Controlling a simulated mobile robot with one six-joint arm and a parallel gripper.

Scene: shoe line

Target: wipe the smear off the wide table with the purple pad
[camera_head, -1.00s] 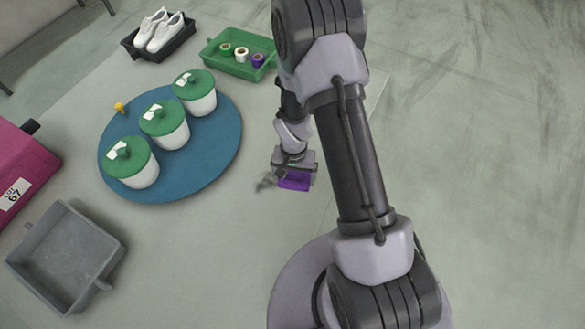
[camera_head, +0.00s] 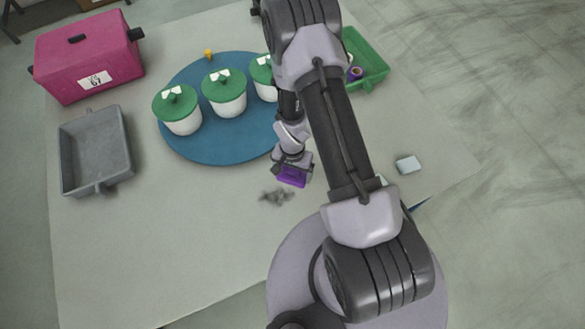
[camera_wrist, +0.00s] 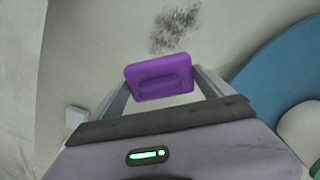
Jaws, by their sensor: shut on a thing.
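My gripper (camera_head: 292,170) is shut on the purple pad (camera_head: 292,179), just behind and to the right of the smear in the head view. In the wrist view the purple pad (camera_wrist: 160,78) sits between the two fingertips of my gripper (camera_wrist: 160,84). The dark grey smear (camera_head: 277,197) lies on the pale wide table (camera_head: 190,240). The smear also shows in the wrist view (camera_wrist: 174,29), beyond the pad and apart from it in the picture. I cannot tell whether the pad touches the table.
A blue round mat (camera_head: 215,152) holds white pots with green lids, left of my arm. A grey tray (camera_head: 128,150) and a magenta box (camera_head: 110,52) stand further left. A green tray (camera_head: 375,62) and a pale block (camera_head: 408,164) are right. The front left table is clear.

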